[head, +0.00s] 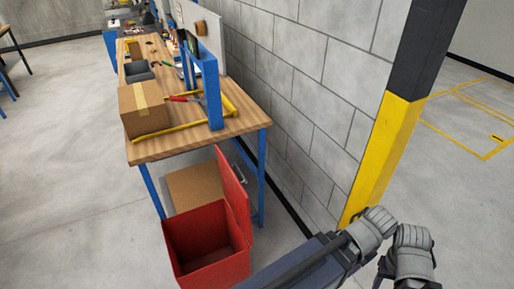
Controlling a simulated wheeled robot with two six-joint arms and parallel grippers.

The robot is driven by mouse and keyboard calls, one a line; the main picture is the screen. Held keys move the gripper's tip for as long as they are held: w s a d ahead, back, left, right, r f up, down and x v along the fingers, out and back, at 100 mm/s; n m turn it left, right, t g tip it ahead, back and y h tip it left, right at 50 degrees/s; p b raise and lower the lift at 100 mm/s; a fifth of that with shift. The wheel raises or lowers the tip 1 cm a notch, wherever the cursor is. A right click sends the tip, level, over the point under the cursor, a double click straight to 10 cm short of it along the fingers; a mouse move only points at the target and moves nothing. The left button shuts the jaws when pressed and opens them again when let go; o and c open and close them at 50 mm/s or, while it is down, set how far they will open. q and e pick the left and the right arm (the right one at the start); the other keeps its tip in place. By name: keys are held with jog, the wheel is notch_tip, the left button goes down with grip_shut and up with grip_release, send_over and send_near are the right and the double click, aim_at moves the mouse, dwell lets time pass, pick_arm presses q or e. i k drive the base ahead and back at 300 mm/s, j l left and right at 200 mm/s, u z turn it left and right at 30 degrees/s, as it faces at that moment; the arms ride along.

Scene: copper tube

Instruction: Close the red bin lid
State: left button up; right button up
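The red bin (205,243) stands on the floor at the lower middle of the head view, near the front of the workbench. It is open at the top, and its dark red inside shows. The red bin lid (232,195) stands up, roughly vertical, along the bin's right side, next to the wall. A small grey handle (239,174) shows on the lid's right side. Parts of my own arm show at the lower right, to the right of the bin. Neither gripper can be seen.
A wooden workbench (190,149) with blue legs stands behind the bin, holding a cardboard box (144,110) and tools. Another cardboard box (195,188) is under it. A block wall (300,80) and yellow-black pillar (385,140) are on the right.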

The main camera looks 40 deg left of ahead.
aim_at(237, 198)
jog(key=i+u, duration=0.2)
jog(key=u, duration=0.2)
jog(key=i+l+u, duration=0.15)
jog(key=u, duration=0.25)
jog(key=i+l+u, duration=0.15)
jog(key=u, duration=0.3)
jog(key=i+l+u, duration=0.1)
jog(key=l+u, duration=0.15)
jog(key=u, duration=0.15)
jog(key=l+u, duration=0.25)
jog(key=u, duration=0.15)
jog(key=i+l+u, duration=0.15)
jog(key=l+u, duration=0.15)
jog(key=i+l+u, duration=0.1)
jog(key=l+u, duration=0.25)
